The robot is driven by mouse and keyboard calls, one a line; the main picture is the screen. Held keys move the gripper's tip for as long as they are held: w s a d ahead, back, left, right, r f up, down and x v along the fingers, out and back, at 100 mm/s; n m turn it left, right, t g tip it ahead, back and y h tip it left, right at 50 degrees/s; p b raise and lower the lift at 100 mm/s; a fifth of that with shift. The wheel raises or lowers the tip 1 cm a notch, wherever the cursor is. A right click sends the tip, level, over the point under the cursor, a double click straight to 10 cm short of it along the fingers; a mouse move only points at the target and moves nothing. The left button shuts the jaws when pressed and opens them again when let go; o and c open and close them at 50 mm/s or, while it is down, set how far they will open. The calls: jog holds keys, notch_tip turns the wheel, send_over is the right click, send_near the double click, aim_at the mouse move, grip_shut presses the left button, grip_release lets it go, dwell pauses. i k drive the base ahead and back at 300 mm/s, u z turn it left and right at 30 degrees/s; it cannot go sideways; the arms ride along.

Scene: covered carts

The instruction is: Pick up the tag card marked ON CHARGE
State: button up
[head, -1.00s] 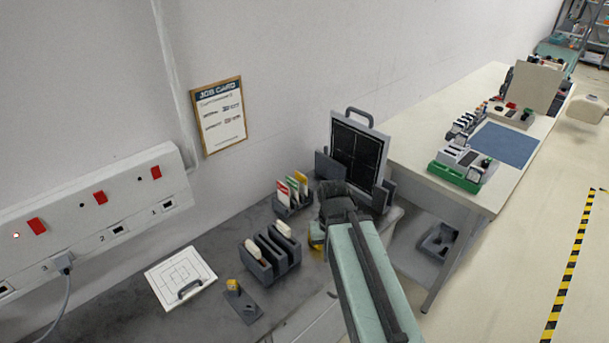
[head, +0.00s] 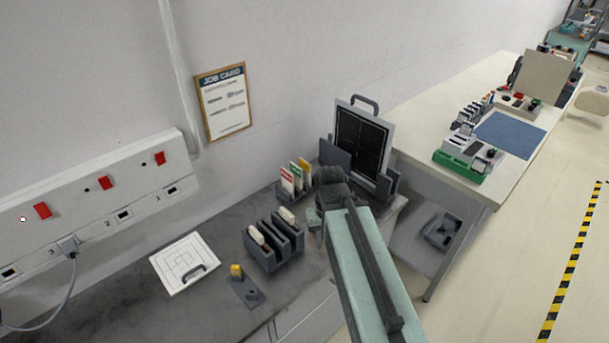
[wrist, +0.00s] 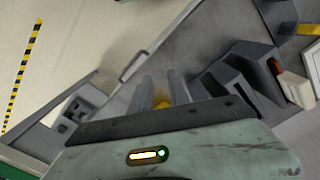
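The tag cards stand upright in a small dark rack on the grey bench in the head view. My gripper (head: 314,224) is just right of and in front of the rack, partly hidden by my arm. In the wrist view its two grey fingers (wrist: 164,90) stand apart, with a small yellow patch showing between them. No tag card shows there.
A dark slotted holder (head: 262,257) with pale blocks stands left of my gripper. A framed black panel (head: 361,145) stands behind my arm. A white board with a handle (head: 184,262) and a yellow-knobbed plate (head: 246,292) lie farther left. A wall socket strip (head: 90,215) runs along the left.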

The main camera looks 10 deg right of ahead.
aim_at(306, 166)
jog(key=u, duration=0.05)
jog(key=k, duration=0.5)
jog(key=u, duration=4)
jog(key=k, duration=1.95)
jog(key=z, duration=0.85)
jog(key=i, duration=1)
jog(key=u, duration=0.05)
